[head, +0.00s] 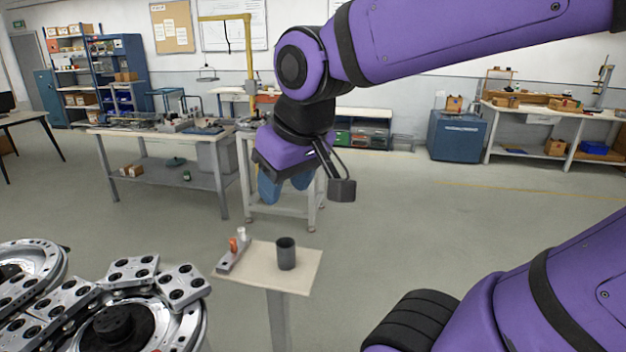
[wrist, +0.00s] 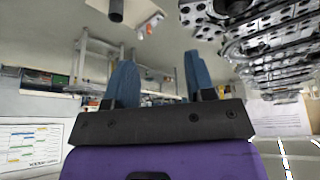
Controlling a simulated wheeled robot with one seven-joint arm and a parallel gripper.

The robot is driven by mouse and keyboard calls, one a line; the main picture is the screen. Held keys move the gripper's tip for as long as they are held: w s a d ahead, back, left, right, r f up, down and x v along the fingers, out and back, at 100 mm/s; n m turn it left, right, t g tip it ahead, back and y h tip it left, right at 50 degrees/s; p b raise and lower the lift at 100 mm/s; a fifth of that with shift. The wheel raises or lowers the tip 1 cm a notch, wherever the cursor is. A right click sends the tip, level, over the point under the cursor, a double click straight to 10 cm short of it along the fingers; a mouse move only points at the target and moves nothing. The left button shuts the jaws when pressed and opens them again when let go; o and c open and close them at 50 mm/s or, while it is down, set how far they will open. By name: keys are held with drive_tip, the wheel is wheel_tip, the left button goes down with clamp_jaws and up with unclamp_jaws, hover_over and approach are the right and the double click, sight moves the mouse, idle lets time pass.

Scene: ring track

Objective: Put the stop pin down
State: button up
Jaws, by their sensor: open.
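A small stand (head: 303,258) in the head view bears a grey holder block (head: 232,262) and a dark grey cup (head: 286,254). An orange-red pin (head: 233,245) and a white pin (head: 241,234) stand upright at the block; I cannot tell which is the stop pin. My gripper (head: 285,190) is open with blue fingers, above and behind the stand in the picture and apart from everything. In the wrist view my gripper (wrist: 161,75) has nothing between its fingers. The cup (wrist: 116,10) and block (wrist: 150,22) show at that view's top edge.
A ring track of metal links and round hubs (head: 130,300) fills the lower left. A workbench (head: 165,140) with parts and a white-framed stand (head: 285,215) are behind my gripper. A blue cabinet (head: 457,136) stands at the back right. The floor right of the stand is clear.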

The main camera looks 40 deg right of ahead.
drive_tip(key=shift+t, duration=0.3)
drive_tip(key=shift+s+d+r, duration=0.15)
drive_tip(key=shift+s+d, duration=0.15)
drive_tip(key=shift+s, duration=0.4)
drive_tip(key=shift+s+d+r, duration=0.15)
drive_tip(key=shift+s+d, duration=0.15)
drive_tip(key=shift+s, duration=0.35)
drive_tip(key=shift+s+d+r, duration=0.15)
drive_tip(key=shift+s+d, duration=0.15)
drive_tip(key=shift+s, duration=0.4)
